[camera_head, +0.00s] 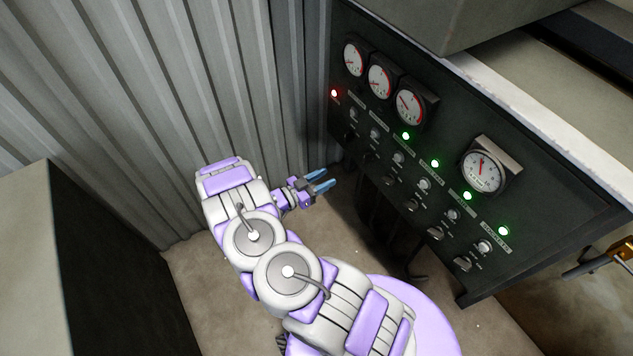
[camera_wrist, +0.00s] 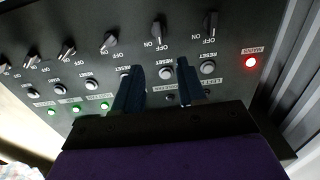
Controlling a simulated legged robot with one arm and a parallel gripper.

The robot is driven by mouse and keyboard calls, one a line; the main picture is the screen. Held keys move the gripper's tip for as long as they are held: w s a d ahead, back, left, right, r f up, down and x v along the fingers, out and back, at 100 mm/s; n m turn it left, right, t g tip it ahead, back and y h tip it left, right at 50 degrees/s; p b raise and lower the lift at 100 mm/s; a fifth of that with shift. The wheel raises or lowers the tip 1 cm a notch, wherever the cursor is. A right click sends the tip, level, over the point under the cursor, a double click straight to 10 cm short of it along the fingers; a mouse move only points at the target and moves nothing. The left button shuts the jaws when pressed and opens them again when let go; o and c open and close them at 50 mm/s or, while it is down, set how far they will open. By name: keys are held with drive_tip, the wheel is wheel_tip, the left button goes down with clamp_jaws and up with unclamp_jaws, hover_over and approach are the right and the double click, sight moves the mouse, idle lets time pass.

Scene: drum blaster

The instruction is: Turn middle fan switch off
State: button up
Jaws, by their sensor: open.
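A dark control panel (camera_head: 440,170) carries a row of rotary switches with ON and OFF marks, round push buttons and small lamps. In the wrist view, the two rightmost switches (camera_wrist: 211,24) and (camera_wrist: 158,31) stand near upright, while the others, such as this switch (camera_wrist: 68,50), are tilted. My gripper (camera_head: 322,182) is open and empty, left of the panel's lower left end. In the wrist view its dark fingers (camera_wrist: 160,72) overlap the button row and hide part of it.
A red lamp (camera_head: 334,93) and several green lamps (camera_head: 435,163) are lit. Gauges (camera_head: 410,106) sit above. A corrugated metal wall (camera_head: 130,100) stands behind and left of my arm. A dark box (camera_head: 110,270) is at lower left. Bare floor (camera_head: 205,290) lies between.

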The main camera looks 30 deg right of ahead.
drive_tip(key=shift+s+a, duration=0.1)
drive_tip(key=shift+a, duration=1.1)
